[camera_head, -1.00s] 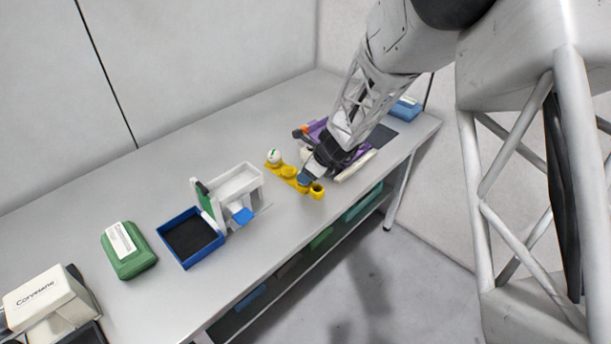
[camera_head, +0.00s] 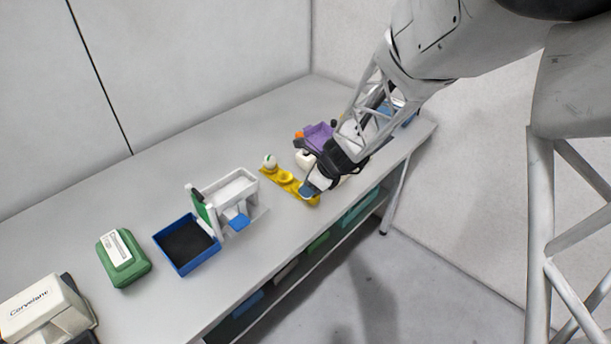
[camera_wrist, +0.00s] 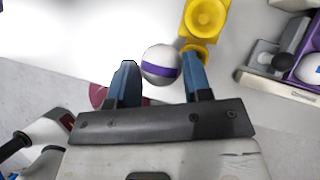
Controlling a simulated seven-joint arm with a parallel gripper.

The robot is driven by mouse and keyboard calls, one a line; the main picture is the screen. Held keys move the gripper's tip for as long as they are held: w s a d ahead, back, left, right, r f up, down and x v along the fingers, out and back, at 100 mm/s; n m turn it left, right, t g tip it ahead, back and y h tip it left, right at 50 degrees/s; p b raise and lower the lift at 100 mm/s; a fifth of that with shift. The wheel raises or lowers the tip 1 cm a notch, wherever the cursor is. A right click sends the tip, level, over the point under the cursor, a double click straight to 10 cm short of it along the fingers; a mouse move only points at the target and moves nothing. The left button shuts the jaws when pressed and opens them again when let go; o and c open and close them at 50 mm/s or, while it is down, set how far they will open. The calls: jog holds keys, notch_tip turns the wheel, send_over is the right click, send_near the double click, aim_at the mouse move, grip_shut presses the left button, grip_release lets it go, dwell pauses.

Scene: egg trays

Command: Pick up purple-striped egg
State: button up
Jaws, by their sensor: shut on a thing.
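The purple-striped egg (camera_wrist: 160,65) is white with a purple band and sits between the two blue fingertips in the wrist view. My gripper (camera_wrist: 161,68) is shut on it. The yellow egg tray (camera_wrist: 206,18) is close by the right finger in that view. In the head view my gripper (camera_head: 309,190) is over the near end of the yellow tray (camera_head: 286,181), and the striped egg is hidden there. A white egg with a green mark (camera_head: 269,161) sits at the tray's far end. How high the held egg is above the table, I cannot tell.
A purple container (camera_head: 318,135) stands behind my gripper. To the left are a white stand (camera_head: 231,186), a blue open tray (camera_head: 183,263), a green box (camera_head: 124,258) and a white box (camera_head: 38,304). The table's front edge is near my gripper.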

jog(key=s+d, duration=0.2)
jog(key=s, duration=0.6)
jog(key=shift+r, duration=0.4)
jog(key=shift+w, duration=0.1)
jog(key=w+d+r, duration=0.1)
jog(key=w+d, duration=0.3)
jog(key=w, duration=0.8)
jog(key=w+d+r, duration=0.1)
jog(key=w+d, duration=0.3)
jog(key=w, duration=0.8)
jog(key=w+d+r, duration=0.1)
jog(key=w+d, duration=0.4)
jog(key=w, duration=0.6)
jog(key=shift+w+r, duration=0.35)
jog(key=shift+w, duration=0.05)
jog(key=shift+f, duration=0.2)
jog(key=shift+f, duration=3.7)
jog(key=shift+f, duration=0.4)
